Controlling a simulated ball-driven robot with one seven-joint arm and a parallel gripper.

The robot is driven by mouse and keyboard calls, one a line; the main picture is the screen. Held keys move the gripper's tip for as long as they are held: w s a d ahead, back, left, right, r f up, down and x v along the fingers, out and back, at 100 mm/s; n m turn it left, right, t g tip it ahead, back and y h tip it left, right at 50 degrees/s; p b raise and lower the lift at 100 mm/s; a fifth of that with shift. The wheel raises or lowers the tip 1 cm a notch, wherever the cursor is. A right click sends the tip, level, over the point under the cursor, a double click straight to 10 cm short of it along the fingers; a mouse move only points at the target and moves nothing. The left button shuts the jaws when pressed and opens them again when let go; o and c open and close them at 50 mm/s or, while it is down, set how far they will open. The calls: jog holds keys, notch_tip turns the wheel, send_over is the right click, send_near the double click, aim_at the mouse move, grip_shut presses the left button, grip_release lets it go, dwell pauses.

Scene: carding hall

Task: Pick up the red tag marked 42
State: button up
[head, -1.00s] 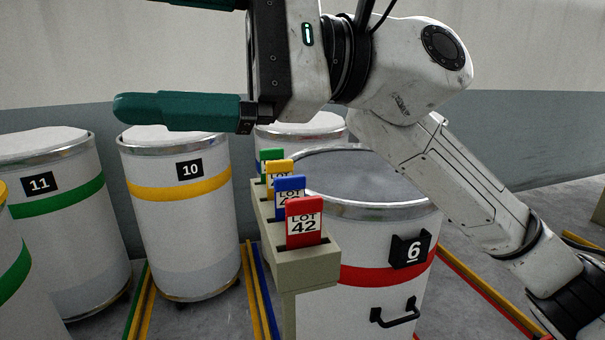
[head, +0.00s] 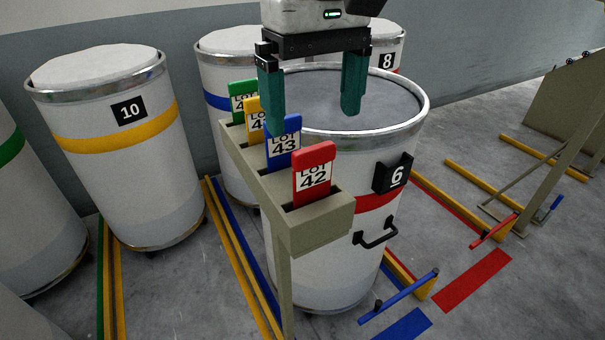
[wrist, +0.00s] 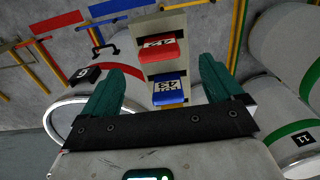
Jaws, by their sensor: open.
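The red tag marked LOT 42 (head: 313,172) stands upright in the nearest slot of a beige tag rack (head: 320,232). It also shows in the wrist view (wrist: 160,47), beyond the blue tag. The blue tag marked LOT 43 (head: 283,143) stands just behind it, then a yellow tag (head: 257,119) and a green tag (head: 240,101), both partly hidden. My gripper (head: 312,112) points down with its two green fingers spread, empty, above and behind the red tag near the grey drum top. In the wrist view the fingers (wrist: 157,88) flank the row, with the blue tag between them.
Drum 6 (head: 330,255) stands right behind the rack, with a black handle (head: 376,233) on its side. Drum 10 (head: 125,190) stands left, and more drums stand behind. Yellow, blue and red floor rails and a slanted metal frame (head: 560,140) lie right.

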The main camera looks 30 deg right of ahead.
aim_at(314, 147)
notch_tip(314, 147, down, 3)
jog(key=shift+a+f, duration=0.1)
jog(key=shift+w+d+f+p, duration=0.1)
jog(key=shift+f+p, duration=0.35)
jog(key=shift+f, duration=0.95)
jog(key=shift+w+d+f+p, duration=0.1)
jog(key=shift+f+p, duration=0.3)
jog(key=shift+f, duration=0.95)
jog(key=c, duration=1.1)
jog(key=shift+r, duration=0.1)
